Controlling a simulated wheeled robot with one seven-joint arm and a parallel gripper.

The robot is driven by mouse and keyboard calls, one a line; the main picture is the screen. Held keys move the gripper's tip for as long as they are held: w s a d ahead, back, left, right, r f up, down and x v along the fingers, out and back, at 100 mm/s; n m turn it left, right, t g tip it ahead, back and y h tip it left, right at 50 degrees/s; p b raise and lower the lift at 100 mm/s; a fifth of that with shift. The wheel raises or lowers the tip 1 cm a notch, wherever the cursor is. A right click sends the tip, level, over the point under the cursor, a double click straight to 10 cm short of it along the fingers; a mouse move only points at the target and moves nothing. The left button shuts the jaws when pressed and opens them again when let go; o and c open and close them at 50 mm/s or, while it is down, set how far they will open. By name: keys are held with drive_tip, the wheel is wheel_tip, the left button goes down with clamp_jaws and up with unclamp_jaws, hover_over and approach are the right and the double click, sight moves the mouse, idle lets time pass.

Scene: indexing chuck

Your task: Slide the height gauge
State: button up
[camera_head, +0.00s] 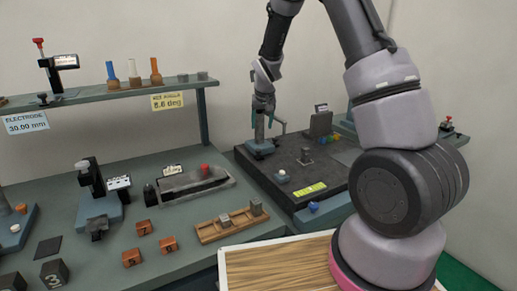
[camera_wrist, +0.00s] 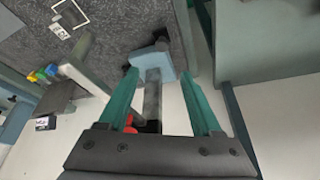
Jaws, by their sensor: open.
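The height gauge (camera_head: 260,147) stands on the dark surface plate (camera_head: 285,192) near its back left edge, with a pale blue base and a grey post. My gripper (camera_head: 264,112) is above it, pointing down over the post. In the wrist view my gripper (camera_wrist: 161,76) is open, with a teal finger on each side of the gauge's post (camera_wrist: 152,98). The pale blue base (camera_wrist: 150,62) shows beyond the fingertips, and a small red part shows near the palm. I cannot tell whether either finger touches the post.
On the plate are a small grey block (camera_head: 305,157), a white-topped button (camera_head: 282,177), a yellow-green label (camera_head: 309,189) and an upright grey block (camera_head: 321,123) near coloured pieces. The left bench holds a gauge stand (camera_head: 98,205), a wooden rack (camera_head: 228,226) and several orange blocks. A shelf (camera_head: 120,92) stands behind it.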

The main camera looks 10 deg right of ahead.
sight(258, 150)
drive_tip(key=x, duration=1.4)
drive_tip(key=shift+s+a, duration=0.1)
drive_tip(key=shift+a, duration=0.15)
clamp_jaws()
idle(0.9)
